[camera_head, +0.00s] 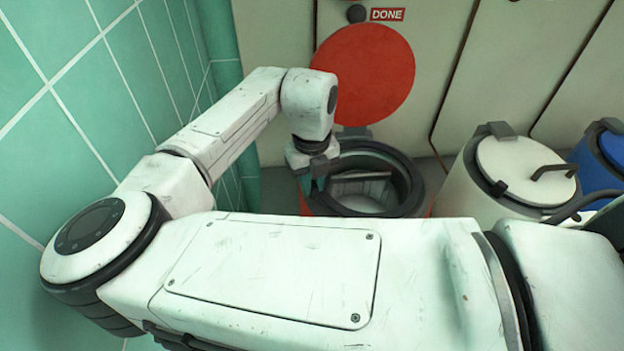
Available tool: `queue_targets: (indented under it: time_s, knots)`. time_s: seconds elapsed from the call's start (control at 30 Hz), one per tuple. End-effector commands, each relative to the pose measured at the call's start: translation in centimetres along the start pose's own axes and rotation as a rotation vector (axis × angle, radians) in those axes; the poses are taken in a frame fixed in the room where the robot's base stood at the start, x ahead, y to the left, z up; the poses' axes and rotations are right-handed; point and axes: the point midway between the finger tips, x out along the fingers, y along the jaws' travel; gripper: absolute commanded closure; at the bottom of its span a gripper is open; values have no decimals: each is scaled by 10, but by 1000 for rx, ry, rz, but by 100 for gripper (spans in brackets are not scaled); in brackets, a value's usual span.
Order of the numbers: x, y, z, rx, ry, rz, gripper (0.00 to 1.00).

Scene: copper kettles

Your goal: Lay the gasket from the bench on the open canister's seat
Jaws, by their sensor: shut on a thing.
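The open canister (430,207) stands behind my forearm, its orange-red body mostly hidden. Its round red lid (365,75) stands raised at the back. My gripper (318,178) points down at the left side of the mouth and is shut on the gasket (392,163), a dark ring at the mouth. The gasket and the canister's dark rim overlap in this view, so I cannot tell whether it touches the seat. The pale inside of the canister shows through the ring. The bench is not in view.
A white canister (520,170) with a closed lid and handle stands close on the right, with a blue one (602,160) beyond it. A green tiled wall (90,110) is at the left. Pale panels with a "DONE" sign (387,14) are behind.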

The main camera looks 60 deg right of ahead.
Motion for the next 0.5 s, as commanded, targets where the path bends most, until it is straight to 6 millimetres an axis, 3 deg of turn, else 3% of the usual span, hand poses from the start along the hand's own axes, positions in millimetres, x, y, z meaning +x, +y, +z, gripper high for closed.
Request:
queue_targets:
  time_s: [0.5]
  knots:
    - [4, 0, 0, 0, 0, -2, 100]
